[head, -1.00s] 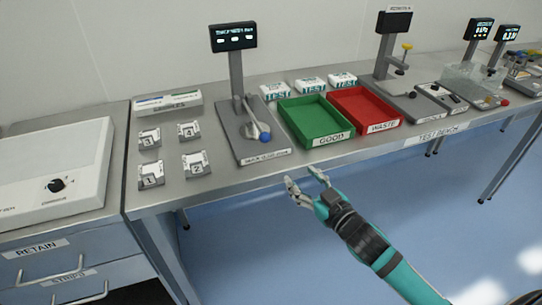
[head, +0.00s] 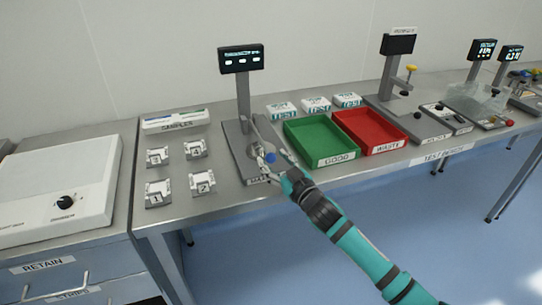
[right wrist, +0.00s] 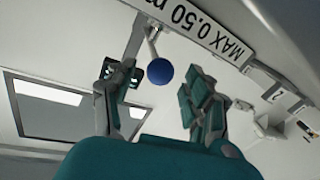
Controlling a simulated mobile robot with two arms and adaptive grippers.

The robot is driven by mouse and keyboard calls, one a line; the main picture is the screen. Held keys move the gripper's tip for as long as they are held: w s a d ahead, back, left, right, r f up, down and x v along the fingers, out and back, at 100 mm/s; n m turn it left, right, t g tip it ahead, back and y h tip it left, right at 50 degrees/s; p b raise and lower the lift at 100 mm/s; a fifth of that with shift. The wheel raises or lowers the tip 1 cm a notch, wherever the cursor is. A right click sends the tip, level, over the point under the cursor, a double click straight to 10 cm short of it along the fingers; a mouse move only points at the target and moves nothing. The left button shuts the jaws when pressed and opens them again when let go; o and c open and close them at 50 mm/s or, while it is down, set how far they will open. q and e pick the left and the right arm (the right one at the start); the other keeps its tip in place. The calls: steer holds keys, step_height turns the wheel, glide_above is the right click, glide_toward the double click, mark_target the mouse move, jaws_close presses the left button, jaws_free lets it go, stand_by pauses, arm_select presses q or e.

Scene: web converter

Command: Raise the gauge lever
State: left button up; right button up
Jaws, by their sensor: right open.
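The gauge (head: 243,100) stands on the bench, with a lit display on a grey post above a flat base. Its lever (head: 257,138) slopes down toward the front edge and ends in a blue ball knob (head: 270,158). My right gripper (head: 272,157) is open at the knob, with one finger on each side of it. In the right wrist view the blue knob (right wrist: 159,71) shows between the spread fingers of the gripper (right wrist: 155,78), apart from both. The gripper partly hides the base's front label. My left gripper is in neither view.
A green GOOD tray (head: 321,161) stands close right of the gauge, and a red WASTE tray (head: 371,151) beyond it. Numbered sample blocks (head: 202,183) lie to the left. White TEST boxes (head: 315,104) stand behind the trays.

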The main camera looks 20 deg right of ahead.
steer(key=shift+x, duration=1.2)
jaws_close()
steer(key=shift+f, duration=0.1)
